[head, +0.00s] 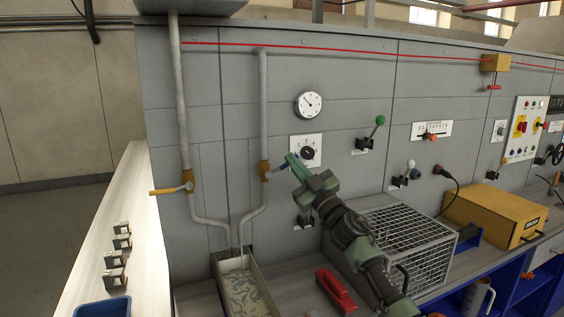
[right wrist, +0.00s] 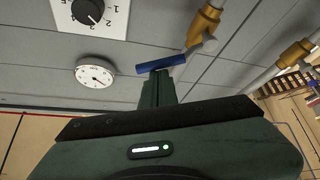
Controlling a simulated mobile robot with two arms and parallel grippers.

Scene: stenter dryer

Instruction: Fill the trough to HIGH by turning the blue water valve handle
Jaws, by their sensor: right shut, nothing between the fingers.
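The blue water valve handle (right wrist: 161,65) runs crosswise just beyond my right fingertips in the right wrist view. It sticks out from a brass valve (right wrist: 203,22). In the head view the same handle (head: 279,168) is small and partly covered by my right gripper (head: 291,160). My right gripper is shut with nothing between its fingers; its tips are at the handle, and I cannot tell whether they touch. The trough (head: 259,280) stands below the pipes with mottled liquid in it; no level mark is readable. My left gripper is out of view.
A second valve with a yellow handle (head: 166,190) is on the left pipe. A dial knob (head: 308,153) and gauge (head: 309,104) are on the wall close by. A yellow box (head: 495,213) stands right.

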